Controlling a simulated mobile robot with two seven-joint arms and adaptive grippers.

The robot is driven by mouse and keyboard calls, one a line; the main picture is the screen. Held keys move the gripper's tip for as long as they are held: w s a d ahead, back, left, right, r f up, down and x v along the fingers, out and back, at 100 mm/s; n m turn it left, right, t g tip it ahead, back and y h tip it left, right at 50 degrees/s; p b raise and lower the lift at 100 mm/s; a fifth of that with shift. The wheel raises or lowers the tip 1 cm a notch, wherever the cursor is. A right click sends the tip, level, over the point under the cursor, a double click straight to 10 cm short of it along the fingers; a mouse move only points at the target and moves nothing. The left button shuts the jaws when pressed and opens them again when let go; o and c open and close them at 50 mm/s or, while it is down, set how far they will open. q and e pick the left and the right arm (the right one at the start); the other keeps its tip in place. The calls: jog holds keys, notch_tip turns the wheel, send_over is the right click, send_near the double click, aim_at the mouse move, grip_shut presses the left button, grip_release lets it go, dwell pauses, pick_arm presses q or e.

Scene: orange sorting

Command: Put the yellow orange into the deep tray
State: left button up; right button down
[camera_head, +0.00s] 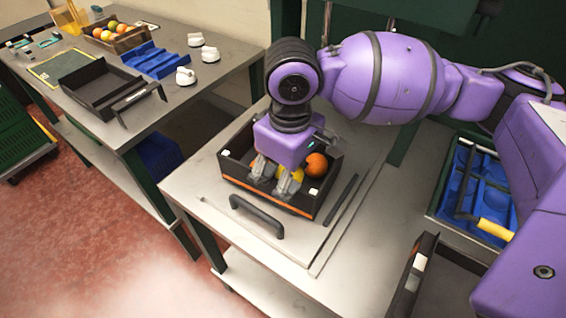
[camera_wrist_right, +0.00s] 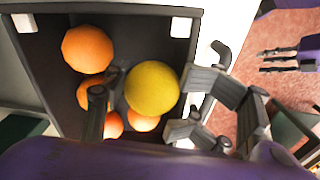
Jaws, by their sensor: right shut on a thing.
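My right gripper (camera_head: 277,180) points down inside a dark, high-walled tray (camera_head: 262,202) on the middle table. In the right wrist view, its fingers (camera_wrist_right: 150,104) are on either side of the yellow orange (camera_wrist_right: 152,88), shut on it. In the head view, a little of the yellow orange (camera_head: 297,173) shows beside the fingers. An orange-coloured orange (camera_head: 316,165) lies in the tray to the right. The wrist view shows several orange-coloured oranges (camera_wrist_right: 88,50) in the tray, some partly hidden. At the right of that view, my left gripper (camera_wrist_right: 280,61) is small and its opening is unclear.
A black handle (camera_head: 257,216) stands before the tray. The left table holds a black tray (camera_head: 88,104), a blue tray (camera_head: 155,66), white objects (camera_head: 201,52) and a fruit crate (camera_head: 130,41). A blue tray (camera_head: 500,197) is at right. The table's front left is clear.

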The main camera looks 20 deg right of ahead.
jog(key=shift+s+f, duration=0.25)
jog(key=shift+f, duration=0.05)
jog(key=c, duration=1.2)
grip_release()
jog(key=o, duration=0.9)
jog(key=shift+w+r, duration=0.1)
jog(key=shift+r, duration=0.05)
jog(key=shift+c, duration=0.2)
pick_arm(q)
jog(key=shift+w+r, duration=0.1)
jog(key=shift+w, duration=0.05)
pick_arm(e)
jog(key=shift+r, duration=0.1)
jog(key=shift+r+p, duration=0.55)
jog(key=shift+r, duration=0.05)
jog(key=shift+w+r+p, duration=0.1)
jog(key=shift+r+p, duration=2.2)
jog(key=shift+r, duration=0.7)
pick_arm(q)
jog(key=w+r+t, duration=0.2)
jog(key=w+r, duration=0.6)
jog(key=r, duration=0.3)
jog(key=shift+w+t, duration=0.2)
jog(key=shift+t, duration=0.1)
pick_arm(e)
jog(key=shift+r, duration=0.95)
pick_arm(q)
jog(key=shift+s, duration=0.1)
